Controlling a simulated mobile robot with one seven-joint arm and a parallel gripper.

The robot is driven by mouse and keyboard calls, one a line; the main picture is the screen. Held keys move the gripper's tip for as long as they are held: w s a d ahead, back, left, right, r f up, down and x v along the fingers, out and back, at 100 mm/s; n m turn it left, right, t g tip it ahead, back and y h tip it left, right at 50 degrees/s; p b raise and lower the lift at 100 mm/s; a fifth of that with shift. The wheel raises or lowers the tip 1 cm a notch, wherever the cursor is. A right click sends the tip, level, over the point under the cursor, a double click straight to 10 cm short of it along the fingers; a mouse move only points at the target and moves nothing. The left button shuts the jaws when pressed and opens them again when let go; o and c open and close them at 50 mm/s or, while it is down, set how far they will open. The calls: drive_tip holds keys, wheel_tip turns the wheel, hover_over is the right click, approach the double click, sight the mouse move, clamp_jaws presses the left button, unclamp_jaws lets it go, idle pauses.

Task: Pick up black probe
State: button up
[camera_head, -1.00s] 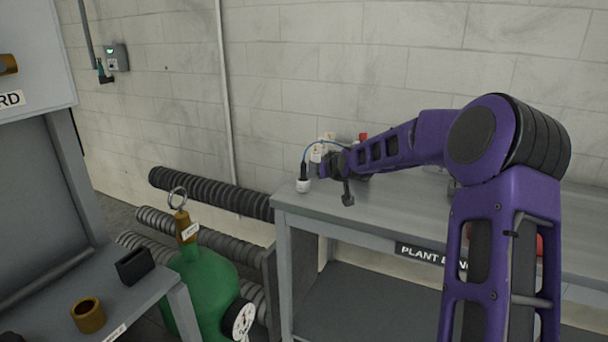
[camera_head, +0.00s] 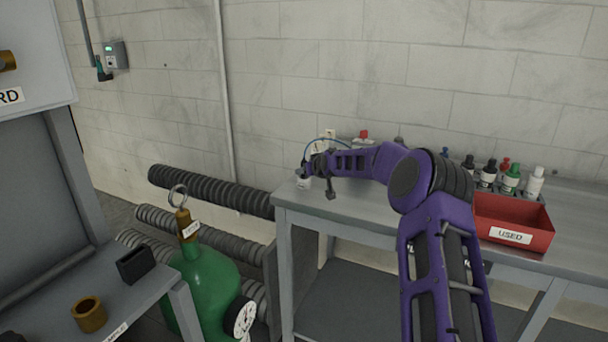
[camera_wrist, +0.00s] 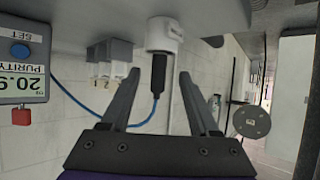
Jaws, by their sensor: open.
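The black probe (camera_wrist: 159,72) sits in a white round holder (camera_wrist: 163,36) in the wrist view, which is upside down. A blue cable runs from the probe. My gripper (camera_wrist: 158,76) is open, with one finger on each side of the probe and gaps between. In the head view my gripper (camera_head: 316,167) is at the left end of the bench, by the white holder (camera_head: 304,184). My gripper largely hides the probe there.
A purity meter (camera_wrist: 22,68) and white fittings (camera_wrist: 108,68) stand near the probe. The red USED bin (camera_head: 512,222) and several bottles are on the bench (camera_head: 360,208) at right. A green cylinder (camera_head: 208,285) stands left of it.

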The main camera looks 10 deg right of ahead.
drive_tip(key=shift+x, duration=2.6)
drive_tip(key=shift+d, duration=0.1)
drive_tip(key=shift+r, duration=0.1)
clamp_jaws()
